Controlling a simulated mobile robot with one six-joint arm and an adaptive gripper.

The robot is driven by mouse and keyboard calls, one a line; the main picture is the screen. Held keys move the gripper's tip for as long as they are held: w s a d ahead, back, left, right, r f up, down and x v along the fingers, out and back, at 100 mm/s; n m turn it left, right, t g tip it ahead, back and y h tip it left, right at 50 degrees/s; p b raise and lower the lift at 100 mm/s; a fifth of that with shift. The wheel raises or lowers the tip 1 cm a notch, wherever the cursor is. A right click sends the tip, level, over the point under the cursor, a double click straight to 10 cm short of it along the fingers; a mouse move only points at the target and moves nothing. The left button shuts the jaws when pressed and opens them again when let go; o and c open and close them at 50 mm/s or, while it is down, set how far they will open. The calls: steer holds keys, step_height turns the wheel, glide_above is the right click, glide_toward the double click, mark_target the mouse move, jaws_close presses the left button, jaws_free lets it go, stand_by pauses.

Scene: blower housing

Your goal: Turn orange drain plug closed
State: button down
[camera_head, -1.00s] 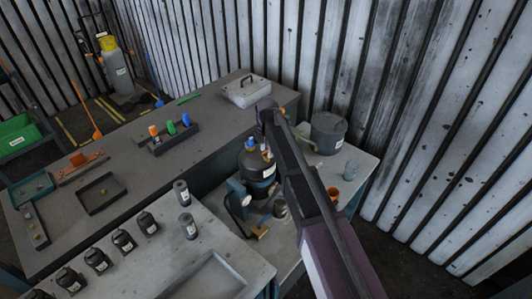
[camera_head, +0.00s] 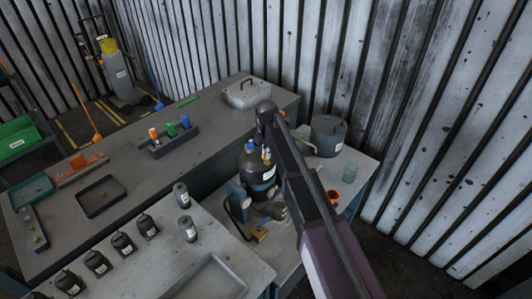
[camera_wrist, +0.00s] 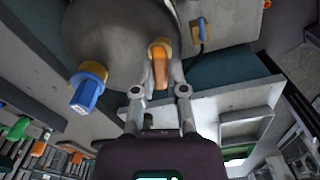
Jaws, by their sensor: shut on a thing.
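The orange drain plug (camera_wrist: 160,69) shows in the wrist view, its handle pointing toward my palm. It sits in a yellow-orange collar on the rounded dark grey housing (camera_wrist: 108,32). My gripper (camera_wrist: 158,52) has one finger on each side of the plug and is shut on it. A blue plug (camera_wrist: 86,94) in a yellow collar stands to the left, and another blue fitting (camera_wrist: 202,29) is at the upper right. In the head view the dark housing (camera_head: 256,179) with a white label stands on the lower bench.
Several dark bottles and a shallow tray (camera_head: 207,280) occupy the front bench.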

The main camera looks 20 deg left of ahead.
steer(key=shift+m, duration=0.4)
steer(key=m, duration=0.3)
steer(key=shift+m, duration=0.3)
steer(key=m, duration=0.4)
steer(key=shift+m, duration=0.3)
steer(key=m, duration=0.4)
steer(key=shift+m, duration=0.3)
steer(key=m, duration=0.3)
steer(key=shift+m, duration=0.3)
steer(key=m, duration=1)
steer(key=shift+m, duration=2.3)
